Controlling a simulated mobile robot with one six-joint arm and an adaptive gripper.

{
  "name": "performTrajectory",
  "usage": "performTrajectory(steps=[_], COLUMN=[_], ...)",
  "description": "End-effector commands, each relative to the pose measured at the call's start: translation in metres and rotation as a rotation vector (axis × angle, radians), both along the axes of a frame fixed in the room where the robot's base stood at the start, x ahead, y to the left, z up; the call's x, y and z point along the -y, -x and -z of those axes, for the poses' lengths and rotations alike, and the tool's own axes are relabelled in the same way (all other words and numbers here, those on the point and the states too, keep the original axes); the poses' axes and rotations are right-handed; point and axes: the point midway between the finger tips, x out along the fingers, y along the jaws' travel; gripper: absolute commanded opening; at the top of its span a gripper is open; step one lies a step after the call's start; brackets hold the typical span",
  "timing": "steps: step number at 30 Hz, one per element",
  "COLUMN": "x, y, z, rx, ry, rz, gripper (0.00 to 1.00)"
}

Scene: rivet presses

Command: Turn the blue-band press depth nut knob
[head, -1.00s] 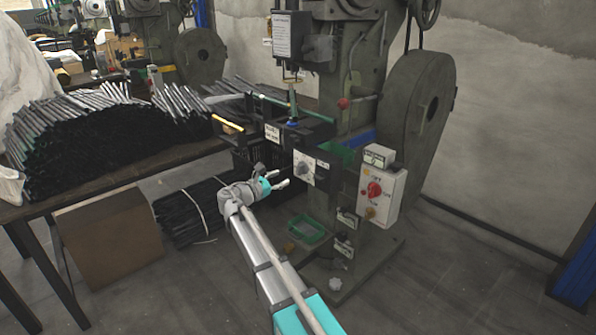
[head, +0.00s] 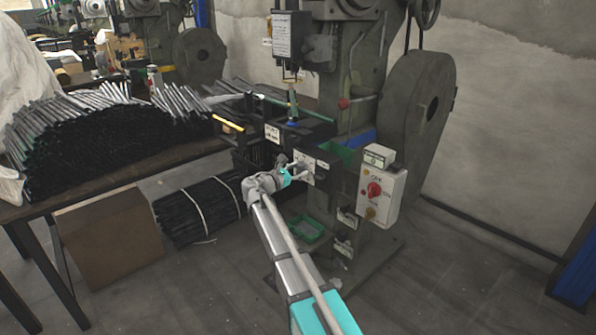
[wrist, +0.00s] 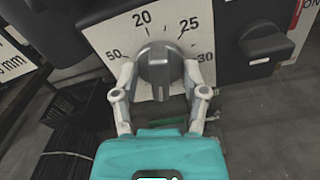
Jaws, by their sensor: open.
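The depth knob (wrist: 159,64) is a dark grey round knob with a raised grip bar, on a white dial plate (wrist: 108,42) marked 20, 25, 30 and 50. The bar stands about upright in the wrist view. In the head view my gripper (head: 302,167) is at the front of the green-grey press (head: 352,80) and partly covers the dial plate. A blue strip (head: 362,139) shows on this press.
A second black knob (wrist: 266,43) sits to the right of the dial. A white switch box (head: 381,195) with a red knob hangs right of my gripper. A table (head: 110,178) with stacked dark rods stands left. Floor at the front right is clear.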

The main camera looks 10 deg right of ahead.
Motion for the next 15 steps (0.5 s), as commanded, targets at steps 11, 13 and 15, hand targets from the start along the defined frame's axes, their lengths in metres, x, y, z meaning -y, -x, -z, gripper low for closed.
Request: performTrajectory(steps=[11,13,15], x=[-0.0003,-0.0003,-0.0003], y=[0.0001,0.0002,0.0001], z=[0.0000,0.0000,0.0000], rx=[0.000,0.000,0.000], ry=[0.000,0.000,0.000], rz=[0.000,0.000,0.000], gripper=[0.00,0.00,0.00])
